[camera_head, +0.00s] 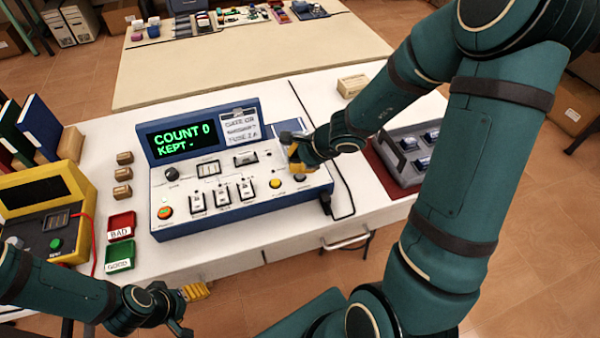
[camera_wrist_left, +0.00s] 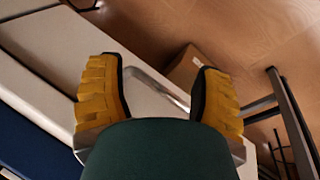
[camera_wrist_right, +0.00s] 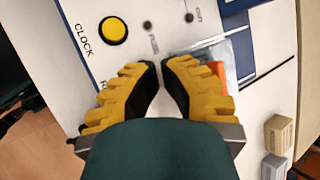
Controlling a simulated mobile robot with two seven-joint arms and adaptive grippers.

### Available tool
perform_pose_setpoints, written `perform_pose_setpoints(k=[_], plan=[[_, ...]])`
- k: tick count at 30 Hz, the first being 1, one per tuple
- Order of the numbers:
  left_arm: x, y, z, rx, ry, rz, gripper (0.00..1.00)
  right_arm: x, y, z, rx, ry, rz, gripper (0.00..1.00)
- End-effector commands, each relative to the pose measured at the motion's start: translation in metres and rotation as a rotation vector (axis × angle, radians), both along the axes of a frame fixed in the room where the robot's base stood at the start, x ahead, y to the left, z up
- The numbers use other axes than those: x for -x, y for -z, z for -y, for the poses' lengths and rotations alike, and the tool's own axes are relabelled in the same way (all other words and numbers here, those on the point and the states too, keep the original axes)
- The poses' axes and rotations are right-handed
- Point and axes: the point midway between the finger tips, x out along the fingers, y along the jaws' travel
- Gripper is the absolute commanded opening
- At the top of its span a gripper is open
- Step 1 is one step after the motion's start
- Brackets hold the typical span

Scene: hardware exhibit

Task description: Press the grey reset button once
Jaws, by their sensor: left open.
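The blue-and-white console (camera_head: 240,205) stands on the white table, its screen (camera_head: 180,139) reading COUNT 0 and KEPT -. The grey reset button (camera_head: 300,177) shows as a small round spot on the panel's right side, right of the yellow clock button (camera_head: 275,183). My right gripper (camera_head: 296,162) is over that side, its fingertips just above the grey button. In the right wrist view, the fingers (camera_wrist_right: 162,68) are together and empty. The yellow button (camera_wrist_right: 113,30) is clear there, but the fingers hide the grey one. My left gripper (camera_head: 197,291) is open and empty, off the table's front edge.
Red BAD (camera_head: 121,222) and green GOOD (camera_head: 120,256) trays lie left of the console, with a yellow tester (camera_head: 80,205) beyond. A grey case (camera_head: 410,160) stands on a dark red mat at right.

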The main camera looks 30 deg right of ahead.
Motion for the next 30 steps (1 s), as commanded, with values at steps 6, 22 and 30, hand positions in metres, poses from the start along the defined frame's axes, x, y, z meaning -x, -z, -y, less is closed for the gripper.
perform_pose_setpoints(k=[6,22,30], plan=[[0.000,-0.021,0.000,0.000,0.000,0.000,0.66,0.000,-0.024,0.000,0.000,0.000,0.001,0.00],[0.000,-0.039,0.000,0.000,0.000,0.000,0.66,0.000,-0.045,0.000,0.000,0.000,0.001,0.00],[0.000,-0.039,0.000,0.000,0.000,0.000,0.66,0.000,-0.045,0.000,0.000,0.001,0.001,0.00]])
